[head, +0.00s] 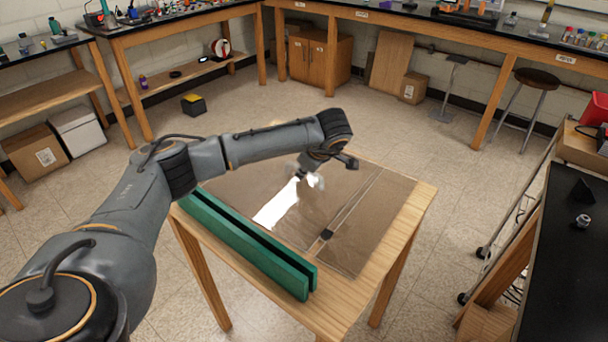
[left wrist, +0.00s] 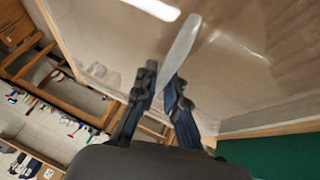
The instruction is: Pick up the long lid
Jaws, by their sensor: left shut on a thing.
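My left gripper (head: 312,181) is over the middle of the small wooden table (head: 424,197). In the left wrist view its two dark fingers (left wrist: 163,79) are shut on a pale, narrow, elongated piece (left wrist: 183,42), which I take for the long lid. The piece sticks out past the fingertips, over the brown sheet. In the head view it is small and blurred at the fingers, so I cannot tell whether it touches the sheet. My right gripper is not in view.
A glossy brown sheet (head: 345,250) covers much of the tabletop, with a bright white glare-like strip (head: 275,210). A dark small block (head: 327,235) lies on it. A long green slotted bar (head: 245,245) runs along the near left edge.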

